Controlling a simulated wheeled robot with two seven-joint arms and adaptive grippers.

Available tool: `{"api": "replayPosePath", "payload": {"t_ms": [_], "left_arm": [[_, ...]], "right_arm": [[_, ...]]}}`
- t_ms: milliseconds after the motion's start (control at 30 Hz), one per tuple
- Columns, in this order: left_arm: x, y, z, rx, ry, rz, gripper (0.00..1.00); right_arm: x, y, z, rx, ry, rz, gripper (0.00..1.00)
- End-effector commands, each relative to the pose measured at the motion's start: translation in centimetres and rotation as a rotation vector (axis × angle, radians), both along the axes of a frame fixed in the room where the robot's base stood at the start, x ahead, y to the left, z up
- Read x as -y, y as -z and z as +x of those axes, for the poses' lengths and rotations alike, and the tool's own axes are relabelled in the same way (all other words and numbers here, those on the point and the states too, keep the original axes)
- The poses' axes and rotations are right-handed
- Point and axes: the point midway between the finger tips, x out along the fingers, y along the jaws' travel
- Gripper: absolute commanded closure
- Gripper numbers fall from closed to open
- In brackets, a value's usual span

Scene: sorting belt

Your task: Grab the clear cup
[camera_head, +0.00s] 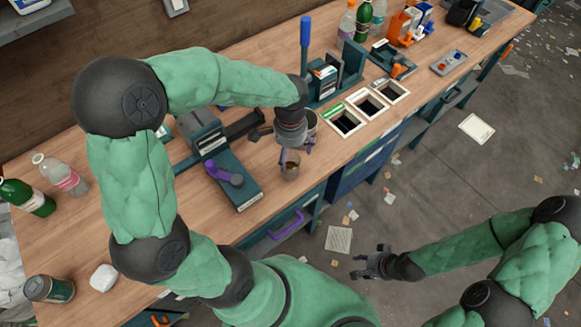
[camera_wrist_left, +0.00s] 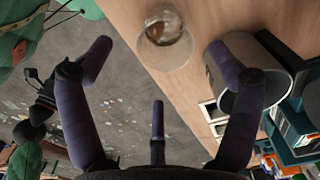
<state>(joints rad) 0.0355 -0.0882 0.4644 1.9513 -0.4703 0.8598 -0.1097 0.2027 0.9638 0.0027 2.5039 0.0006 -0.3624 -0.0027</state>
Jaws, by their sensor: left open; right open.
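A clear cup (camera_head: 290,168) with something brownish in it stands near the bench's front edge. In the left wrist view the clear cup (camera_wrist_left: 165,42) is at the top middle, beyond the fingers. My left gripper (camera_head: 284,146) is open and empty just behind the cup. Its spread purple fingers (camera_wrist_left: 160,72) are not closed around it. One finger overlaps a grey metal-looking cup (camera_wrist_left: 246,98) in the wrist view; I cannot tell whether they touch. My right gripper (camera_head: 372,264) is open and empty over the floor, away from the bench.
The grey cup also shows partly behind my left gripper (camera_head: 311,121). A teal device with a purple handle (camera_head: 226,175) stands to the left. Framed bin openings (camera_head: 368,103) are to the right. Bottles (camera_head: 62,176) and a can (camera_head: 48,289) are at the far left.

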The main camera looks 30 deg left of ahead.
Motion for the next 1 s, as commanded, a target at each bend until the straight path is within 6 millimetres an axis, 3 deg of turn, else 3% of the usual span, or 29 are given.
{"api": "replayPosePath", "payload": {"t_ms": [233,533,800,867,1000], "left_arm": [[-0.1,1.3,0.1,0.001,-0.001,-0.001,0.10],[-0.4,5.3,0.4,0.000,0.000,-0.001,0.10],[-0.4,5.6,0.4,0.001,0.000,-0.002,0.10],[-0.4,5.6,0.4,0.001,0.000,-0.002,0.24],[-0.4,5.6,0.4,0.001,0.000,-0.002,0.63]], "right_arm": [[0.0,0.6,0.0,0.001,0.000,0.000,0.54],[0.0,2.4,0.0,0.001,0.000,0.000,0.54],[0.0,2.3,0.1,0.001,0.000,0.000,0.54],[0.0,2.3,0.1,0.001,0.000,0.000,0.54],[0.0,2.3,0.1,0.001,0.000,0.000,0.54]]}}
